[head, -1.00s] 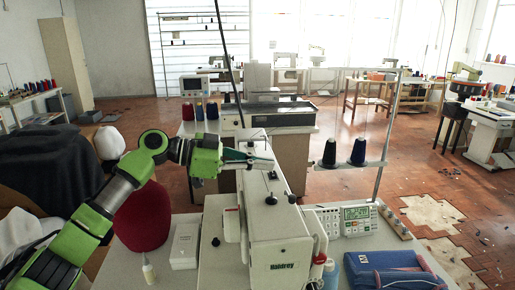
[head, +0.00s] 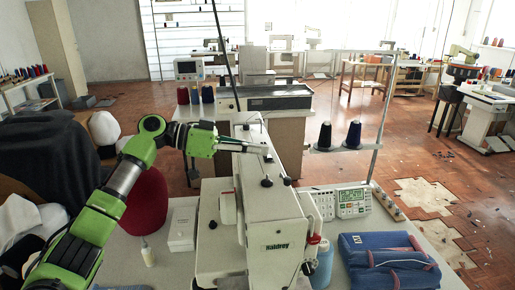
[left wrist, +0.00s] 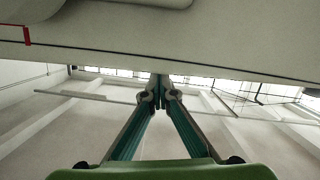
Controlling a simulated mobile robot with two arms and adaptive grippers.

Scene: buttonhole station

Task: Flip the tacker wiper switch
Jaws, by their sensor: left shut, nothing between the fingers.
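The pale tacker (head: 282,228), marked "Haldrey", stands on the table in the middle of the head view. Small black knobs show on it, one on top (head: 267,182) and one at the left (head: 213,225). I cannot make out which part is the wiper switch. My left gripper (head: 266,150) is shut and empty, its fingers pointing right across the upper part of the tacker. In the left wrist view its fingertips (left wrist: 160,88) meet just under a large pale surface with a red mark at the left. I cannot tell whether they touch it. My right gripper is not in view.
A control panel (head: 352,204) and folded blue cloth (head: 390,258) lie right of the tacker. Two dark thread cones (head: 354,135) stand on a rack behind. A dark red rounded thing (head: 146,203), a white box (head: 183,228) and a small bottle (head: 148,254) are at the left.

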